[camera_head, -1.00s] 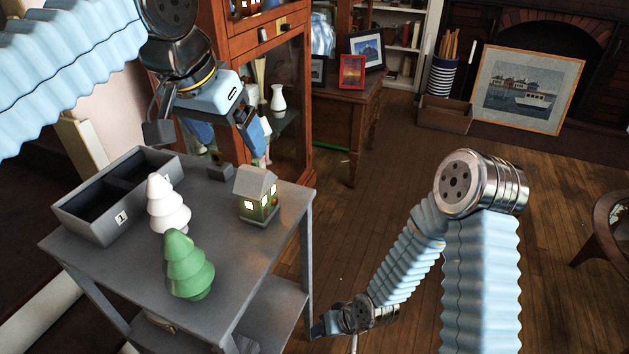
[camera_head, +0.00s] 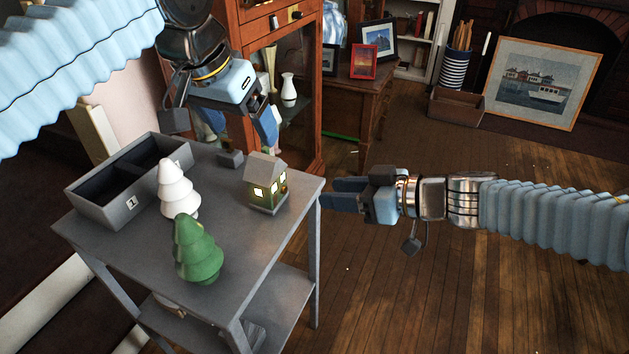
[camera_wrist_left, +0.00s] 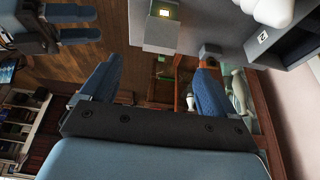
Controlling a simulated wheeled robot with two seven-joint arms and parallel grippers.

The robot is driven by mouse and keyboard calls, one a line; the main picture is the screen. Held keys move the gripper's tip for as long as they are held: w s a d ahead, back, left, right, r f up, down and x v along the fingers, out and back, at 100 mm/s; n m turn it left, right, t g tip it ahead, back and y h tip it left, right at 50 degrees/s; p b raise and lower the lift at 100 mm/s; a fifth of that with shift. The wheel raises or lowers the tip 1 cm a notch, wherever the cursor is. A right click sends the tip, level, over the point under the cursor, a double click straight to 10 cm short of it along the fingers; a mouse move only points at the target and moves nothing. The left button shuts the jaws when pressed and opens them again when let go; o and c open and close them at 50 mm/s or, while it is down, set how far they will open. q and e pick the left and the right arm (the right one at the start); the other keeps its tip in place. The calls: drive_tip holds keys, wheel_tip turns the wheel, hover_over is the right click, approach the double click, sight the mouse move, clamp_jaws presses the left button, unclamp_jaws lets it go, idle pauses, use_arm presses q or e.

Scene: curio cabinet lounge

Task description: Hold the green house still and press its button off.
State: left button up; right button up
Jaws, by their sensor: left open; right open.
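The green house (camera_head: 266,188) stands upright on the grey table (camera_head: 245,238) near its right edge, with a grey roof and lit windows. A small reddish spot shows on its right wall; I cannot tell if that is the button. The house also shows at the top of the left wrist view (camera_wrist_left: 160,32). My left gripper (camera_head: 240,128) is open and empty, above and behind the house, apart from it; its two blue fingers show in the left wrist view (camera_wrist_left: 158,72). My right gripper (camera_head: 330,193) is open and empty, right of the house past the table edge, fingers pointing at it.
A white tree (camera_head: 177,190) and a green tree (camera_head: 197,252) stand left of the house. A grey divided box (camera_head: 125,203) is at the back left, and a small dark block (camera_head: 230,159) lies behind the house. A wooden glass cabinet (camera_head: 311,100) stands close behind the table.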

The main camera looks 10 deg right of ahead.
sight(261, 161)
use_arm(q)
drive_tip(key=x, duration=1.3)
drive_tip(key=shift+f, duration=0.15)
drive_tip(key=c, duration=1.5)
use_arm(e)
clamp_jaws()
idle(0.5)
idle(0.9)
